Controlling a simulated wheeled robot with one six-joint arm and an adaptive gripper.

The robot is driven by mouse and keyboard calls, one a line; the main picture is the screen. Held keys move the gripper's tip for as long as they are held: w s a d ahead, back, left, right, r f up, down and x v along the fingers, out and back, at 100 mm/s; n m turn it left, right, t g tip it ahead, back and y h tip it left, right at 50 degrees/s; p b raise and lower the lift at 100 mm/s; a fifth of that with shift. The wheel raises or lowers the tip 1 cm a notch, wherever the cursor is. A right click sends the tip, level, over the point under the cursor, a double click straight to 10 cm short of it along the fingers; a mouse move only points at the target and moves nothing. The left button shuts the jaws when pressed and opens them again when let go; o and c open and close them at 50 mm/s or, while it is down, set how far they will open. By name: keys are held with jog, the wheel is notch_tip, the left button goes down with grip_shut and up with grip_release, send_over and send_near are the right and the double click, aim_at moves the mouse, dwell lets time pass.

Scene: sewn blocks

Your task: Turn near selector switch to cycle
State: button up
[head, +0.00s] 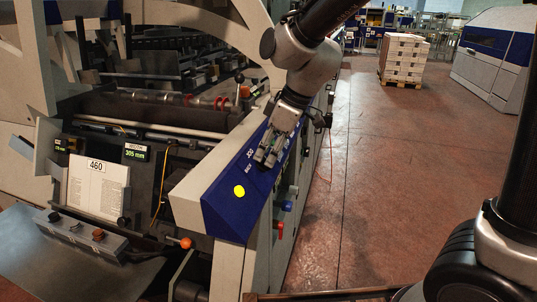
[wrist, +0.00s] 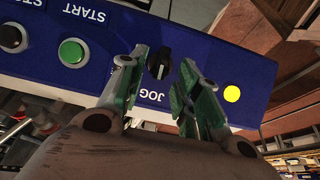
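The selector switch (wrist: 160,62) is a black knob on the blue control panel (wrist: 215,62), with a "JOG" label beside it in the wrist view. My gripper (wrist: 161,60) is open, its two green-padded fingers standing on either side of the knob with gaps showing. I cannot tell how close the fingertips are to the panel face. No "cycle" label can be read, and the knob's setting is unclear. In the head view my gripper (head: 266,158) is over the sloped blue panel (head: 228,212) and hides the switch.
A green START button (wrist: 72,52) and another dark button (wrist: 12,38) sit left of the switch in the wrist view. A yellow dot (head: 239,191) marks the panel's near end. An orange knob (head: 186,243) and blue handle (head: 286,206) stick out below. Open floor (head: 375,170) lies right.

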jog(key=shift+w+a+f, duration=0.1)
jog(key=shift+a+f, duration=0.15)
jog(key=shift+f, duration=0.45)
grip_shut()
jog(key=shift+w+m, duration=0.1)
jog(key=shift+m, duration=0.2)
jog(key=m+g, duration=0.1)
jog(key=m+g+y, duration=0.1)
jog(key=m, duration=0.1)
jog(key=shift+w+d+m, duration=0.2)
jog(key=shift+w+m, duration=0.1)
jog(key=shift+w+d+f+m+g+y, duration=0.1)
jog(key=shift+m+g+y, duration=0.35)
jog(key=shift+m, duration=0.5)
jog(key=shift+w+d+f+m+g+y, duration=0.1)
jog(key=shift+m+g+y, duration=0.3)
jog(key=shift+m, duration=0.55)
